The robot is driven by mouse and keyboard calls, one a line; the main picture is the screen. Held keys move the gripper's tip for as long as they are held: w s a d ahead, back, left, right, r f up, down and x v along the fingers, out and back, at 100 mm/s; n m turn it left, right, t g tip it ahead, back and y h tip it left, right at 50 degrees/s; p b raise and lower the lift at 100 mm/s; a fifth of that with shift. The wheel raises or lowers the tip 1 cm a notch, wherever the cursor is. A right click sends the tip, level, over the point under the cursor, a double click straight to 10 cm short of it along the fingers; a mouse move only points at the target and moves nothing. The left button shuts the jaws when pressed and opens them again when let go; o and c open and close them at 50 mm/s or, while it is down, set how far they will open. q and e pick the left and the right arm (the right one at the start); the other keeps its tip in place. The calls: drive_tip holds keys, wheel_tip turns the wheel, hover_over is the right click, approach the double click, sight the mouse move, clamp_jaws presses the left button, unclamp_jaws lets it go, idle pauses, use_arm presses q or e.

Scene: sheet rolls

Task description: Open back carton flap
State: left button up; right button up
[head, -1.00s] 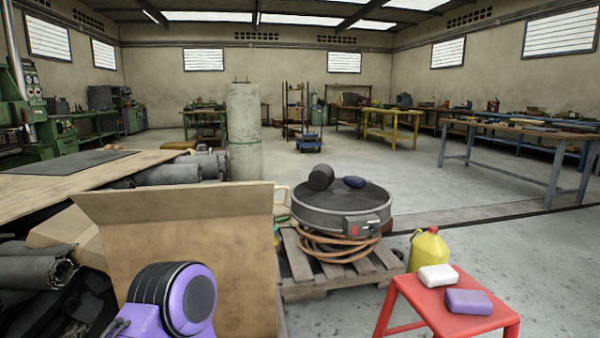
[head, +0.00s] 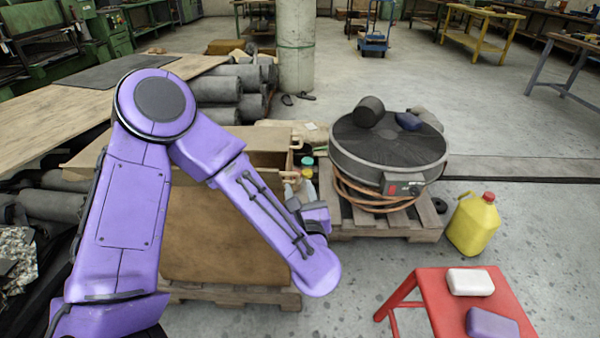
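The brown carton (head: 222,245) stands on a pallet left of centre, largely hidden behind my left arm. Its near face shows below the forearm, and a strip of its inside shows between the forearm and the right edge. A tan flap (head: 85,161) sticks out on its left side. A tan panel (head: 262,136) lies along the far edge; I cannot tell its angle. My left gripper (head: 314,216) is at the carton's right side, mostly behind the end of the forearm. Its fingers cannot be made out, nor any contact with the carton. My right gripper is out of view.
A round dark drum (head: 388,158) with coiled hose sits on a pallet right of the carton. A yellow jug (head: 474,226) and a red stool (head: 445,300) stand further right. Small bottles (head: 307,170) are close beside the carton. Dark rolls (head: 225,85) lie behind it.

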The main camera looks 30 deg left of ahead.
sight(298, 181)
use_arm(q)
drive_tip(key=x, duration=0.5)
drive_tip(key=shift+c, duration=0.3)
